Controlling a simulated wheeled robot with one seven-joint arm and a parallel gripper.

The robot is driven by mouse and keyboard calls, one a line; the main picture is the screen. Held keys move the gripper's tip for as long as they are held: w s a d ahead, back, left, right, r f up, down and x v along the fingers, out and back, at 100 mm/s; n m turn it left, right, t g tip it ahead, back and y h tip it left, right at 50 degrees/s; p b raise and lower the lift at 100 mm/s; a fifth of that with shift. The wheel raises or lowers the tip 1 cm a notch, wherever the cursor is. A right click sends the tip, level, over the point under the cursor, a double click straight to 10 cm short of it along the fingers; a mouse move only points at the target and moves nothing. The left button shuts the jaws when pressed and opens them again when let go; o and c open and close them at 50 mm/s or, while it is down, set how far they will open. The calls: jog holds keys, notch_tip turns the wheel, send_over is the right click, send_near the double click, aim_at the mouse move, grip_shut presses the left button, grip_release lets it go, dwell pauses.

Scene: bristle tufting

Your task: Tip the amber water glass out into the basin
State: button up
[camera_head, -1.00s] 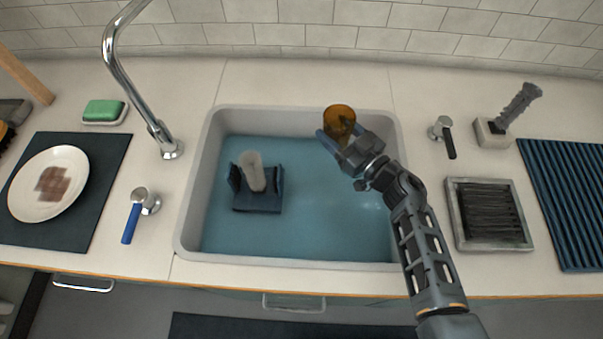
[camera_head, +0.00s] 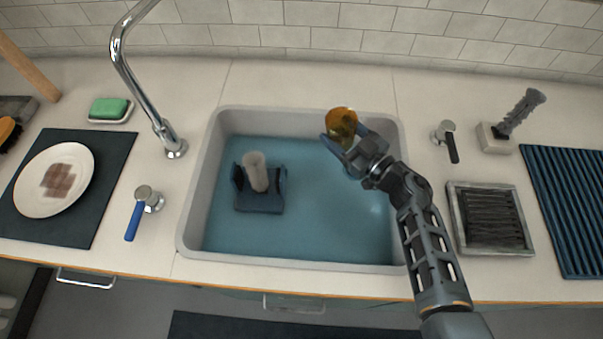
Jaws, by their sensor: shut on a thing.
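The amber water glass (camera_head: 341,120) is held over the back right part of the basin, near its rear wall. My gripper (camera_head: 345,138) is shut on the glass, its dark fingers at the glass's lower part. The glass looks roughly upright or slightly tilted; I cannot tell exactly, nor how much water is in it. The basin (camera_head: 198,190) is grey-walled with a blue, water-like surface inside. My arm reaches in over the basin's right wall.
A dark blue holder (camera_head: 260,203) with a pale cylinder (camera_head: 256,172) stands in the basin's left half. A chrome faucet (camera_head: 140,90) rises at the back left. A blue-handled tap (camera_head: 137,215) is left of the basin; a black-handled tap (camera_head: 448,140) is right.

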jog(key=shift+s+a+r+n, duration=0.15)
jog(key=shift+n, duration=0.15)
jog(key=n+b, duration=0.1)
jog(key=n, duration=0.2)
jog(key=s+a+f+n, duration=0.1)
jog(key=n, duration=0.2)
jog(key=s+a+f+n+b, duration=0.1)
jog(key=n, duration=0.2)
jog(key=shift+a+b, duration=0.1)
jog(key=shift+b, duration=0.25)
jog(key=shift+s+f+n+b, duration=0.1)
jog(key=shift+f+n+b, duration=0.25)
jog(key=shift+n+b, duration=1.05)
jog(key=shift+s+a+b, duration=0.1)
jog(key=shift+a+b, duration=0.1)
jog(key=shift+b, duration=0.4)
jog(key=shift+s+a+r+n+b, duration=0.4)
jog(key=shift+s+a+n+b, duration=0.15)
jog(key=shift+n, duration=0.45)
jog(key=shift+r+n, duration=0.45)
jog(key=shift+n, duration=0.45)
jog(key=shift+s+a+r+n, duration=0.1)
jog(key=shift+a+r+n, duration=0.1)
jog(key=shift+n, duration=0.2)
dwell(0.3)
